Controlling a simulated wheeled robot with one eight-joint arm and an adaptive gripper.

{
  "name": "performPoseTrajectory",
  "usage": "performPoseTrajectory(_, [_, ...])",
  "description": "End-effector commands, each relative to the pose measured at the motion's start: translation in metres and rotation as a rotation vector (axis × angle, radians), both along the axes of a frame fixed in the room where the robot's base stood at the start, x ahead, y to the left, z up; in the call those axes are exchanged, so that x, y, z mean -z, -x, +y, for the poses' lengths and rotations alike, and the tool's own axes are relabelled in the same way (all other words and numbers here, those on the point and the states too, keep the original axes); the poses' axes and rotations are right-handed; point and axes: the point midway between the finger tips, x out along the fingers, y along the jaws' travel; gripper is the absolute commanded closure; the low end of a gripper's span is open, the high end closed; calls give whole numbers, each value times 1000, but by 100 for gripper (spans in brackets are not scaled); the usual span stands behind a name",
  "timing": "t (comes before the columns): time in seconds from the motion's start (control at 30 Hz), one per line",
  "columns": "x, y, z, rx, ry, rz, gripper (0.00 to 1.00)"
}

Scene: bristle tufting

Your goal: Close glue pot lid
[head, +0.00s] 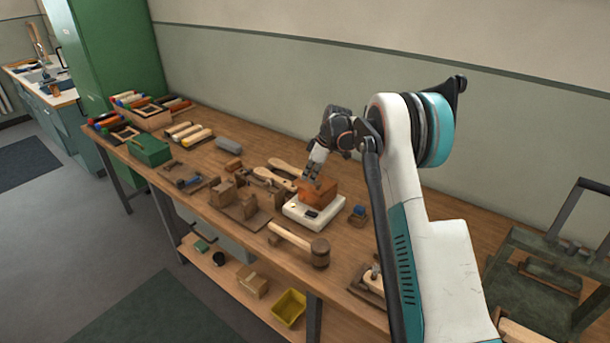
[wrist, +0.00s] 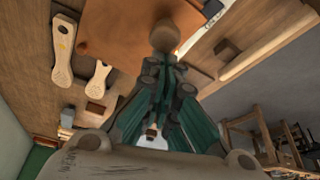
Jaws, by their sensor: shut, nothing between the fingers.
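The glue pot (head: 323,190) is a copper-orange box on a white base unit with dark switches, in the middle of the bench. My gripper (head: 307,180) is shut and empty, pointing down at the pot's top left side. In the wrist view the copper lid (wrist: 118,28) shows as a flat orange surface at the top. A round wooden knob (wrist: 165,36) lies just past my fingertips (wrist: 163,58); I cannot tell whether they touch it. My gripper hides part of the lid, and I cannot tell whether the lid sits fully down.
A wooden mallet (head: 305,243) lies in front of the pot. Wooden blocks (head: 240,204) stand to its left, and brush handles (head: 285,167) lie behind. A small block with a blue top (head: 358,213) is close on the right. A green cabinet (head: 110,45) stands at the far left.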

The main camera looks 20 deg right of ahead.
Motion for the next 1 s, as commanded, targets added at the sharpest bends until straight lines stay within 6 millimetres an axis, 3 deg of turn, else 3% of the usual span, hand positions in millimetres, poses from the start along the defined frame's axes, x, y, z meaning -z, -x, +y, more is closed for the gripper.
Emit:
performPoseTrajectory(0.77, [0,2,-4,1,0,0,100])
performPoseTrajectory(1.0, [-4,-2,25,-1,0,0,100])
